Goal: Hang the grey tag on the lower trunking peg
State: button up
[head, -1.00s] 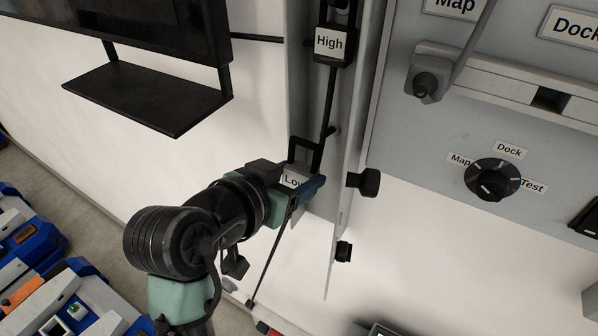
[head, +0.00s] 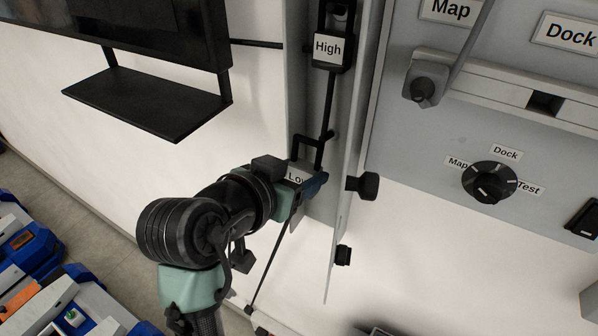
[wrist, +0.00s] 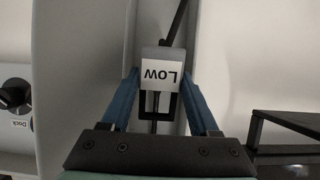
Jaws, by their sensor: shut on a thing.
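The grey tag (head: 297,177), marked "Low", has a black open loop at its top. My gripper (head: 305,184) is shut on it, in front of the grey trunking (head: 299,75). In the wrist view the tag (wrist: 161,72) shows upside down between the blue fingers (wrist: 160,90). A small dark peg-like stub (head: 329,134) is just above and right of the loop. I cannot tell whether the loop is around it or only beside it.
A grey panel with a rotary knob (head: 490,182) is at the right. A thin panel edge with black knobs (head: 362,187) stands close right of my gripper. A black shelf (head: 148,100) is at the left. Blue carts (head: 35,250) stand lower left.

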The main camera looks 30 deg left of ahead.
jog(key=shift+w, duration=0.3)
jog(key=shift+w+f, duration=0.1)
jog(key=shift+w, duration=0.2)
jog(key=shift+w, duration=0.1)
dwell(0.5)
jog(key=shift+w+a, duration=0.15)
jog(key=shift+w, duration=2.65)
jog(key=shift+f, duration=0.15)
jog(key=shift+f+b, duration=0.6)
jog(key=shift+f, duration=0.05)
jog(key=shift+f, duration=0.15)
